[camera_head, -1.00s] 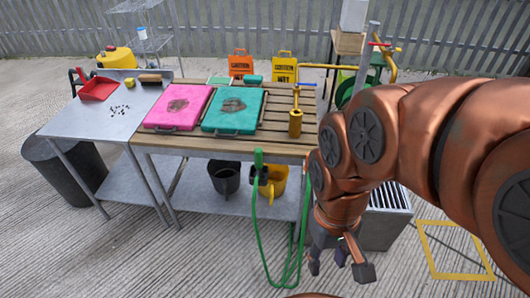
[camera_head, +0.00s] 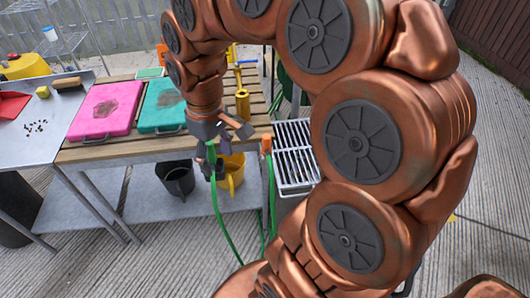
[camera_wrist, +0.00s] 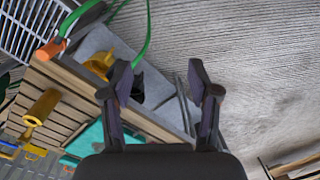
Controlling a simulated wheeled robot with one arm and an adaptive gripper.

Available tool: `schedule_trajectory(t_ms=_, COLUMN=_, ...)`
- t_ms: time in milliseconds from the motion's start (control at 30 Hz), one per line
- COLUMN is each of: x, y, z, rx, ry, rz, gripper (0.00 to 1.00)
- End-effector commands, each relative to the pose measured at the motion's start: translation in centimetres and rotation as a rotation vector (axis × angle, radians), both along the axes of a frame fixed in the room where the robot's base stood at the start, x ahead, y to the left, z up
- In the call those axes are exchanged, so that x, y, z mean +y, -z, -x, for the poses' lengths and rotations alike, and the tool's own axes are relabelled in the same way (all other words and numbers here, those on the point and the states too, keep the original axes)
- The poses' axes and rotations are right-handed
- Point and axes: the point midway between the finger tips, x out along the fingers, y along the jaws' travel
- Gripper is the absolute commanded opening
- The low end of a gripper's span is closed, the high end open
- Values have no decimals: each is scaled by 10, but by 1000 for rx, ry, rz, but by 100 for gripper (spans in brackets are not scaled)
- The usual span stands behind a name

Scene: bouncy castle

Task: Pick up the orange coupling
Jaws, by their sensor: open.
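The orange coupling (camera_head: 267,144) sits on the end of a green hose at the front right corner of the slatted wooden bench. It also shows in the wrist view (camera_wrist: 48,49), at the upper left. My gripper (camera_head: 229,150) is open and empty in front of the bench's front edge, to the left of the coupling in the head view. In the wrist view my gripper (camera_wrist: 163,84) has its fingers wide apart, pointing at the lower shelf and floor, with the coupling outside them. Nothing covers the coupling.
A metal grate (camera_head: 293,150) stands just right of the coupling. A yellow watering can (camera_head: 232,172) and a black bucket (camera_head: 177,180) stand on the lower shelf. Pink (camera_head: 105,110) and teal (camera_head: 160,108) pads lie on the bench. A brass cylinder (camera_head: 242,102) stands behind.

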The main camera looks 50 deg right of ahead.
Motion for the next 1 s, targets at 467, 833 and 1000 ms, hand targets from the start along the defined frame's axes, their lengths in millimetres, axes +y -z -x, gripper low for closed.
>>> schedule_trajectory(t_ms=467, x=-185, y=84, z=-88, rx=-69, ry=31, rz=6, gripper=61)
schedule_trajectory(t_ms=833, x=-254, y=117, z=-84, rx=-63, ry=71, rz=26, gripper=61)
schedule_trajectory(t_ms=1000, x=-254, y=134, z=-83, rx=-60, ry=69, rz=24, gripper=61)
